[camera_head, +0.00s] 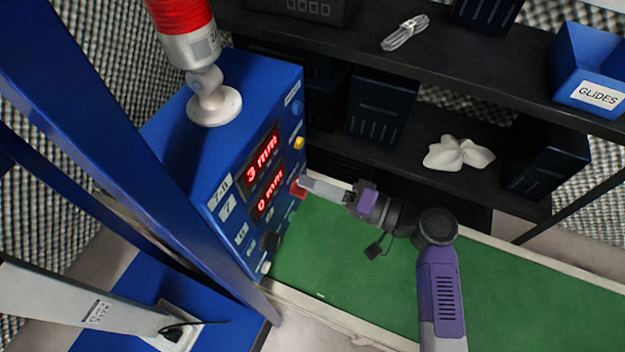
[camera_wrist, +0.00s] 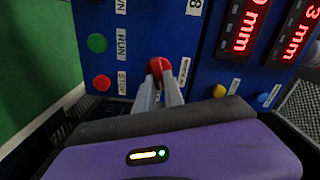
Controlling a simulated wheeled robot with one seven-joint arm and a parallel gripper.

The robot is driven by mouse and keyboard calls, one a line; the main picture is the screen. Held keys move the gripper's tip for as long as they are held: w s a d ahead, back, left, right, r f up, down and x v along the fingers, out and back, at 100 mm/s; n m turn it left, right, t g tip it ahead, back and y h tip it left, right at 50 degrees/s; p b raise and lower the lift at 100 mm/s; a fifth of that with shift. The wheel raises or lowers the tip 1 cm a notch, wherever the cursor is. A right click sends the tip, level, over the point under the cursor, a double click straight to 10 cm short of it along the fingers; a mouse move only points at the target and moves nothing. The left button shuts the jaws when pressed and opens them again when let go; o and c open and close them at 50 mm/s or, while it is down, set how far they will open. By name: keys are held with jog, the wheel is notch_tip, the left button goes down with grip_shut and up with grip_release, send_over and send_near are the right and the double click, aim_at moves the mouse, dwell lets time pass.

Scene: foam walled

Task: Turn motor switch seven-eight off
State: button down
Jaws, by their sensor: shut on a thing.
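A blue control box (camera_head: 235,105) stands at the left in the head view, with red displays reading "3 mm" and "0 mm". My gripper (camera_head: 308,184) reaches its panel from the right. In the wrist view, my gripper's two fingers (camera_wrist: 160,88) are closed on a red switch knob (camera_wrist: 158,68). A white label (camera_wrist: 184,72) sits beside the knob, too small to read surely. The red knob also shows in the head view (camera_head: 297,190), partly at the fingertips. The fingers hide the lower part of the knob, and I cannot tell its exact turn.
In the wrist view, a green button (camera_wrist: 97,43) by "RUN" and a red button (camera_wrist: 102,83) by "STOP" lie left of the knob. Blue (camera_wrist: 219,91) and yellow (camera_wrist: 262,97) knobs lie right. A green belt (camera_head: 360,265) runs below my arm; black shelves (camera_head: 480,75) stand behind.

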jog(key=shift+f+m+p, duration=0.2)
jog(key=shift+m+p, duration=0.55)
jog(key=shift+m, duration=1.15)
jog(key=shift+d, duration=0.1)
jog(key=c, duration=1.4)
grip_release()
jog(key=shift+c, duration=0.2)
jog(key=v, duration=0.7)
jog(key=shift+d+b, duration=0.35)
jog(key=shift+b, duration=0.1)
